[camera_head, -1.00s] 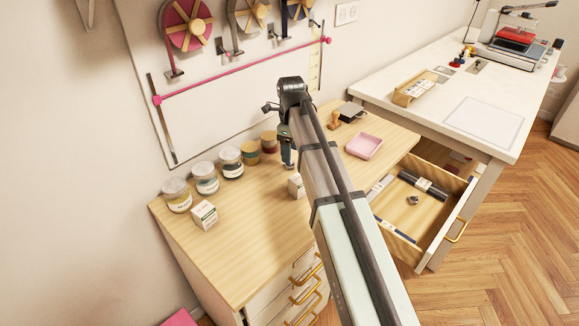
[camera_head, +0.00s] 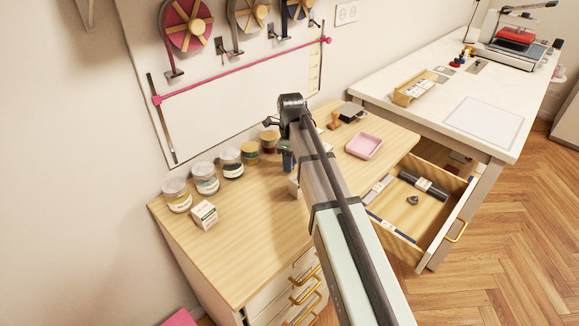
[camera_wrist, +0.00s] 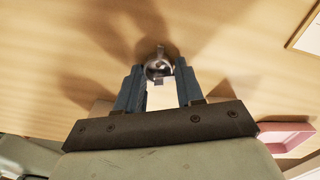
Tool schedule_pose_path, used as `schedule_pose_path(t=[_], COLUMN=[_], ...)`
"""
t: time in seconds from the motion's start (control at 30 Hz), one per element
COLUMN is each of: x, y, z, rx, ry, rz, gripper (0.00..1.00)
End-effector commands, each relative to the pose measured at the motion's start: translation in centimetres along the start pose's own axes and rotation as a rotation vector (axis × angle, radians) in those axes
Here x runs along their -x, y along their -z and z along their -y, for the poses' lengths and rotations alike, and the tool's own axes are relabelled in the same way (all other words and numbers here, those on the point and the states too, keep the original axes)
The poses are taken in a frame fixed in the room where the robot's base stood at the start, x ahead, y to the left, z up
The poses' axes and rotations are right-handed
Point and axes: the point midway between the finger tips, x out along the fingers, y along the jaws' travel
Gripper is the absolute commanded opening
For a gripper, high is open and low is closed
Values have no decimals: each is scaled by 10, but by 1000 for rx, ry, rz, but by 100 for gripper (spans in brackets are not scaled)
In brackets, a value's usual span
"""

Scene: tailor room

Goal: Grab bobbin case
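A small round silvery metal object, which looks like the bobbin case (camera_wrist: 158,66), is over the wooden top in the wrist view. The two dark blue fingers are apart. In the head view my gripper (camera_head: 288,161) points down close to the wooden cabinet top, partly behind my arm. The metal object is hidden there. Another small metal piece (camera_head: 412,200) lies in the open drawer; I cannot tell exactly what it is.
Several jars (camera_head: 206,178) line the back left of the cabinet top (camera_head: 240,250). A small white box (camera_head: 204,215) stands before them. A white box (camera_wrist: 160,96) shows between the fingers. A pink tray (camera_head: 364,146) is to the right. The open drawer (camera_head: 446,212) juts out below the white table.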

Motion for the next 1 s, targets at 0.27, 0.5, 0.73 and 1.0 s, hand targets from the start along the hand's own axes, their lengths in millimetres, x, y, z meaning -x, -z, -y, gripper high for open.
schedule_pose_path(t=[0.27, 0.5, 0.73, 1.0], x=[0, 1, 24, 68], y=[0, 0, 0, -1], z=[0, 0, 1, 1], rx=[0, 0, 0, 0], ry=[0, 0, 2, 2], rz=[0, 0, 1, 2], gripper=[8, 8, 8, 8])
